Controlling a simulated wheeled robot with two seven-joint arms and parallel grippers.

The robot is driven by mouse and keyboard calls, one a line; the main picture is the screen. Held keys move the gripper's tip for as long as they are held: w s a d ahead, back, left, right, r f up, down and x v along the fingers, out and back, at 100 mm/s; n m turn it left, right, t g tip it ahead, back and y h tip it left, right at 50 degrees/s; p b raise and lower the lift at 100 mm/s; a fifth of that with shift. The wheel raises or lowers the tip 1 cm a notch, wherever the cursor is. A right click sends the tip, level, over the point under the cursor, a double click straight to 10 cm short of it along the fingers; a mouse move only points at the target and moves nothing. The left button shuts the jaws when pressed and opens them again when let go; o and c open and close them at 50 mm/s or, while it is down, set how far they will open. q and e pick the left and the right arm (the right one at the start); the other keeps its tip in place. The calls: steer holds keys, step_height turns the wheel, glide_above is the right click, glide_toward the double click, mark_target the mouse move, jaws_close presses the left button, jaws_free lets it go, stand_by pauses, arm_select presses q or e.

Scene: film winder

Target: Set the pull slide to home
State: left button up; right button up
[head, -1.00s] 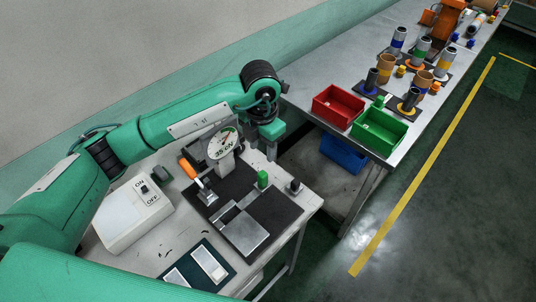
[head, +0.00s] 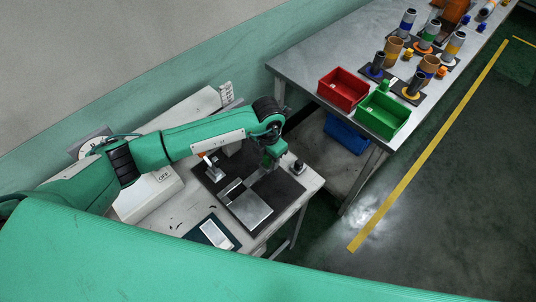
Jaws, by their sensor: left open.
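The pull tester stands on a dark base plate (head: 286,188) on the near bench, with a silver plate (head: 250,209) on its front part. A metal clamp (head: 213,170) stands at its back left. The arm hides the force gauge and most of the clamp's lever. My left gripper (head: 268,164) is open and points down over the right part of the base, where the slide's green grip stands. The gripper covers that grip, so I cannot tell whether they touch. My right gripper is out of view.
A small dark knob (head: 298,166) stands on the bench's right corner, close to my left gripper. A white switch box (head: 150,195) is partly behind my arm. A dark mat with a pale plate (head: 215,233) lies in front. Red (head: 344,88) and green (head: 382,115) bins stand on the far table.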

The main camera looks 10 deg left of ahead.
mark_target(252, 178)
arm_select(q)
steer(key=shift+c, duration=0.6)
jaws_close()
steer(key=shift+s+a+b, duration=0.15)
steer(key=shift+s+a, duration=0.45)
steer(key=shift+s, duration=0.3)
steer(key=shift+s+a+b, duration=0.15)
steer(key=shift+s+a, duration=0.45)
steer(key=shift+s, duration=0.25)
steer(key=shift+s+a+b, duration=0.15)
steer(key=shift+s+a, duration=0.45)
steer(key=shift+s, duration=0.3)
steer(key=shift+f, duration=0.1)
steer(key=shift+c, duration=0.6)
jaws_free()
steer(key=shift+o, duration=1.2)
steer(key=shift+s+a, duration=0.1)
steer(key=shift+s, duration=0.05)
